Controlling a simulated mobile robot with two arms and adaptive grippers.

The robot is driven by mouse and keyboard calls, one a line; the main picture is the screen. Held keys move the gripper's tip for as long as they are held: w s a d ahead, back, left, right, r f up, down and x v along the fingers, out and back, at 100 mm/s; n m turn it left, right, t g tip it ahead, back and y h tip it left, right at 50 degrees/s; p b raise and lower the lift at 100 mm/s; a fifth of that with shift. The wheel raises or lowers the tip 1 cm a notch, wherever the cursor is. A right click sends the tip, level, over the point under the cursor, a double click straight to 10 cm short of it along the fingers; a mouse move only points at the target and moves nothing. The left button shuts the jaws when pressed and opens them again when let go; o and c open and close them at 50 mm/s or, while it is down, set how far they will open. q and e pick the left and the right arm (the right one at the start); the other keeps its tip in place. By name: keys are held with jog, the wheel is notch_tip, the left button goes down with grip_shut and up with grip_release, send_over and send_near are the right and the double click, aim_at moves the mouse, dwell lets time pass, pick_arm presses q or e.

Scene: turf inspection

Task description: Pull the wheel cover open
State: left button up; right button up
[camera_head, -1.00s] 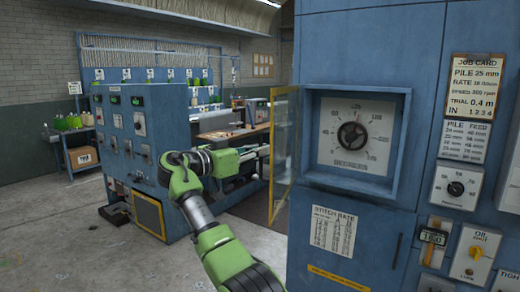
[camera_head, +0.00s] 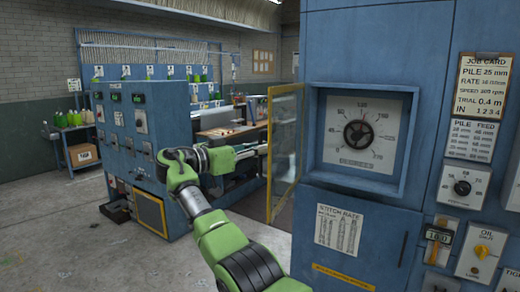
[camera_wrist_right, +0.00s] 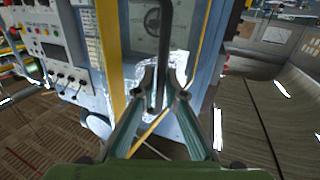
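The wheel cover (camera_head: 286,140) is a clear panel in a yellow frame. It stands swung out at the left side of a recess in the blue cabinet. Inside the recess a dark handwheel (camera_head: 357,134) sits on a white dial, uncovered. My right arm reaches up from the bottom and bends toward the cover; its gripper is hard to make out in the head view. In the right wrist view, the fingers of my right gripper (camera_wrist_right: 161,78) close in around a dark upright handle bar (camera_wrist_right: 164,45), with the yellow frame beside it. My left gripper is out of view.
Another blue machine (camera_head: 150,150) stands behind my arm at left. Open grey floor (camera_head: 60,230) lies at lower left.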

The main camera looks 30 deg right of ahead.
jog(key=shift+o, duration=0.6)
jog(key=shift+d, duration=0.1)
jog(key=a, duration=1.2)
jog(key=shift+s, duration=0.25)
